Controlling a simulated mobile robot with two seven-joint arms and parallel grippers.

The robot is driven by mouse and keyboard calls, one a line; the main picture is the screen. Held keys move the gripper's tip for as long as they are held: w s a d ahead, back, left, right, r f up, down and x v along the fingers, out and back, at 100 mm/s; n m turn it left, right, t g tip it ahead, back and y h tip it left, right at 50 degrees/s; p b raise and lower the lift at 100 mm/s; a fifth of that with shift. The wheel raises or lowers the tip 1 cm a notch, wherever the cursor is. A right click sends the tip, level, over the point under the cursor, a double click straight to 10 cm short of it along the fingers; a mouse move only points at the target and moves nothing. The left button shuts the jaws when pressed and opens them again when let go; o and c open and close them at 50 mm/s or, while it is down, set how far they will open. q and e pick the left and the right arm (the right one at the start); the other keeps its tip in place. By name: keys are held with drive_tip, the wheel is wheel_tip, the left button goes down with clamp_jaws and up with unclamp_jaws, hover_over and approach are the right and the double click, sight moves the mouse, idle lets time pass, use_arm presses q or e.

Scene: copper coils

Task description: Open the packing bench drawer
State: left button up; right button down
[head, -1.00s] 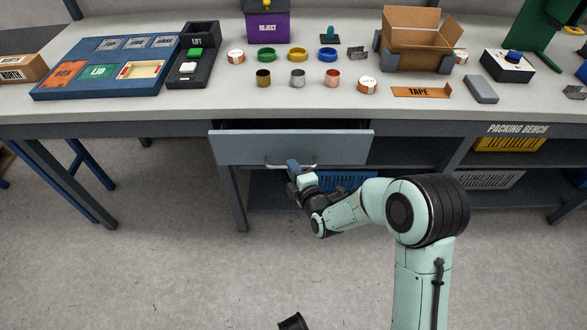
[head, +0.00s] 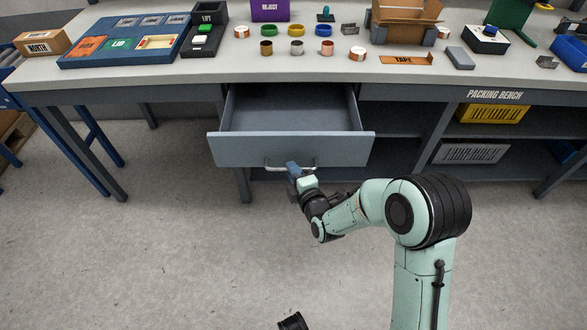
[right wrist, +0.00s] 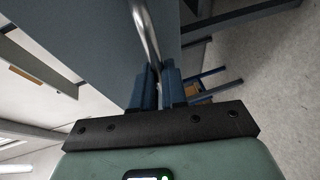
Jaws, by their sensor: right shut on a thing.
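The packing bench (head: 300,80) stands across the head view. Its grey drawer (head: 290,150) is pulled well out, and the part of its inside that shows is empty. A silver bar handle (head: 275,168) runs along the drawer front. My right gripper (head: 293,168) is at the handle's middle, reached from below and in front. In the right wrist view its two blue fingers (right wrist: 158,88) are shut on the handle (right wrist: 147,35), with the drawer front (right wrist: 100,50) beside them. A small dark part at the bottom edge of the head view may belong to my left arm; my left gripper is not seen.
On the bench top are a blue tray (head: 75,58), an open cardboard box (head: 400,28), several rings and coils, and a tape strip (head: 407,60). Crates, yellow (head: 490,114) and grey (head: 470,153), sit on shelves at right. The floor (head: 170,250) in front is clear.

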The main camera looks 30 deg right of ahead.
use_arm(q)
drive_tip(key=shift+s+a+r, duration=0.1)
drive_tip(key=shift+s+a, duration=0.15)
use_arm(e)
drive_tip(key=shift+s+a, duration=0.4)
drive_tip(key=shift+s, duration=0.25)
drive_tip(key=c, duration=1.2)
unclamp_jaws()
use_arm(q)
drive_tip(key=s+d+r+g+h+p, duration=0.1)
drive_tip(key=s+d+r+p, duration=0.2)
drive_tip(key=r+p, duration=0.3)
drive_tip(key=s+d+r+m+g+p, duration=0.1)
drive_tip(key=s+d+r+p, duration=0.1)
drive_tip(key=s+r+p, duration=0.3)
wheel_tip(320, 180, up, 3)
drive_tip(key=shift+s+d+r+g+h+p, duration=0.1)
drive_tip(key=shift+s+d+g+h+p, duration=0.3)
drive_tip(key=shift+p, duration=0.25)
use_arm(e)
drive_tip(key=v, duration=1.3)
drive_tip(key=shift+s, duration=0.2)
